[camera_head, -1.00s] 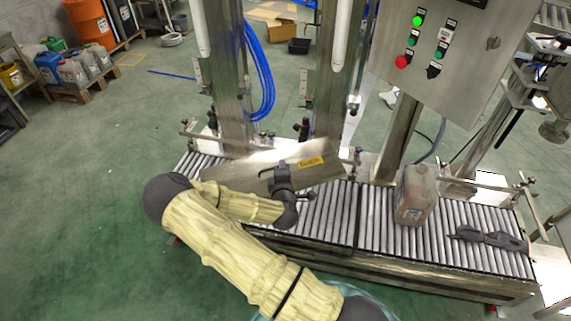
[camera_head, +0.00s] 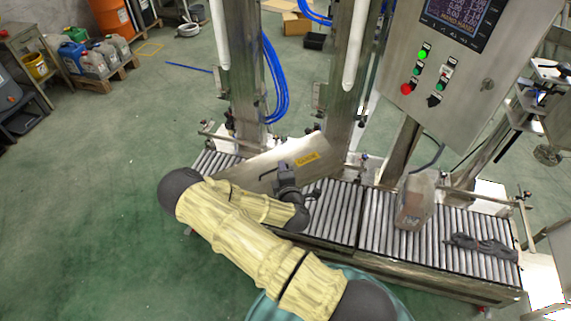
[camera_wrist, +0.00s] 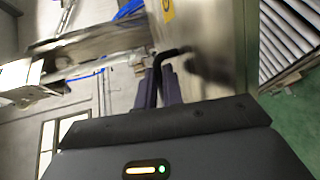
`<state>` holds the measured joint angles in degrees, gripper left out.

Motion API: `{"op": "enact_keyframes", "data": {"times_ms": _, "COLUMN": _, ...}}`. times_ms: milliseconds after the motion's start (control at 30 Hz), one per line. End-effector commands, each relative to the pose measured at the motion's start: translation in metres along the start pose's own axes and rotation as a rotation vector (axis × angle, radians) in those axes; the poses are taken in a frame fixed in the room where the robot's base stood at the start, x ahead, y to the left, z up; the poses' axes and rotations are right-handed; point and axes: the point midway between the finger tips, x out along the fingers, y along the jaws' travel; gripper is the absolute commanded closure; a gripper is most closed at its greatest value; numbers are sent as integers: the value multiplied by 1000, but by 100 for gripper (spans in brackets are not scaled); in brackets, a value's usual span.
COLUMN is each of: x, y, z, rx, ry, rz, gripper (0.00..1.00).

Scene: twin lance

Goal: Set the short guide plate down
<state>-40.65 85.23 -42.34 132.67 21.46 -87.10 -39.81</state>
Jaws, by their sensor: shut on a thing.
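The short guide plate (camera_head: 262,166) is a flat metal sheet with a yellow label, standing tilted over the left part of the roller conveyor (camera_head: 380,222). It has a black bent handle, which shows in the wrist view (camera_wrist: 170,54). My gripper (camera_head: 284,172) is in front of the plate and shut on this handle. In the wrist view my gripper's dark fingers (camera_wrist: 164,86) close around the handle, with the plate (camera_wrist: 215,45) beyond. I cannot tell whether the plate's lower edge touches the rollers.
A translucent jug (camera_head: 415,200) stands on the right conveyor section, with a dark grey object (camera_head: 482,246) right of it. Steel posts (camera_head: 240,70) and a control box (camera_head: 440,75) rise behind the conveyor. Green floor (camera_head: 110,200) is clear at left.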

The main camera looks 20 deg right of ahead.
Motion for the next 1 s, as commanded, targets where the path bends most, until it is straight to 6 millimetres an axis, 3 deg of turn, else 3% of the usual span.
{"op": "enact_keyframes", "data": {"times_ms": 33, "x": -4, "y": 16, "z": -1, "rx": -1, "ry": 9, "rz": 6, "gripper": 100}}
{"op": "enact_keyframes", "data": {"times_ms": 433, "x": -29, "y": 56, "z": -16, "rx": -17, "ry": 88, "rz": 10, "gripper": 100}}
{"op": "enact_keyframes", "data": {"times_ms": 1000, "x": -36, "y": 62, "z": -21, "rx": -21, "ry": 112, "rz": 13, "gripper": 100}}
